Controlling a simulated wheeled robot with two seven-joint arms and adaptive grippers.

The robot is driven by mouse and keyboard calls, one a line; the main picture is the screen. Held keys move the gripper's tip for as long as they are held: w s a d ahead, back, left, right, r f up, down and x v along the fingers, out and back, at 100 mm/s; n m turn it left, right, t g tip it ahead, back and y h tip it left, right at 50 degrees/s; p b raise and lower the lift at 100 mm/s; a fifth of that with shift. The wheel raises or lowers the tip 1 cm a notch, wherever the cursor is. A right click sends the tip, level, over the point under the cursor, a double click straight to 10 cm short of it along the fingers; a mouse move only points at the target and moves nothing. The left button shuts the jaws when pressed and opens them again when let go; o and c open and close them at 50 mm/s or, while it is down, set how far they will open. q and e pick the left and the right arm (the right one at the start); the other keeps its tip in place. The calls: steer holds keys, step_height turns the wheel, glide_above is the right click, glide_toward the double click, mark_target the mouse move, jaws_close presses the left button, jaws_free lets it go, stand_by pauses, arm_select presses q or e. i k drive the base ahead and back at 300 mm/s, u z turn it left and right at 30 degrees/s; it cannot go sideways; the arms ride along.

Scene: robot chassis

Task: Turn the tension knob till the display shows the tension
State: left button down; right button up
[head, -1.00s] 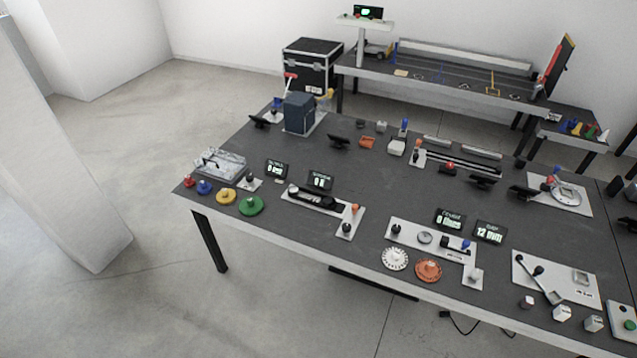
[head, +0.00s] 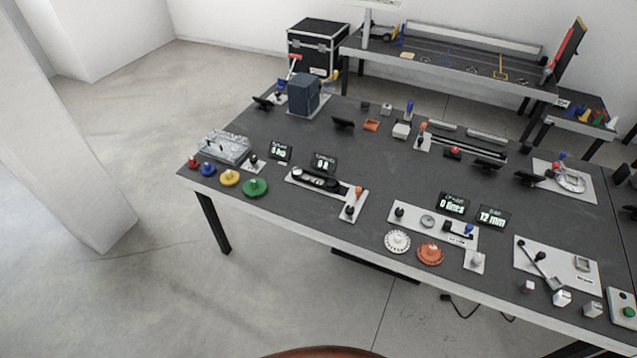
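A small black display (head: 323,162) reading what looks like "0 N" stands at the table's left-centre, behind a white plate carrying a dark elongated device (head: 315,178). At that plate's right end are an orange-topped knob (head: 358,191) and a black knob (head: 349,211). Which knob is the tension knob cannot be told, as labels are too small. Another display (head: 280,153) to the left is hard to read. Two displays further right read about "0 lines" (head: 453,204) and "12 mm" (head: 492,217). Neither of my grippers is in view.
The dark table (head: 300,222) is crowded with fixtures. Coloured knobbed discs (head: 255,187) lie near its left front edge; a white (head: 397,242) and an orange disc (head: 430,254) lie at the front middle. A white pillar (head: 60,130) stands left. Open floor lies in front.

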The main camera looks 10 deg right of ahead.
mark_target(349, 209)
steer(key=u, duration=0.05)
steer(key=k, duration=0.55)
steer(key=u, duration=0.3)
steer(key=i, duration=1.55)
steer(key=z, duration=0.55)
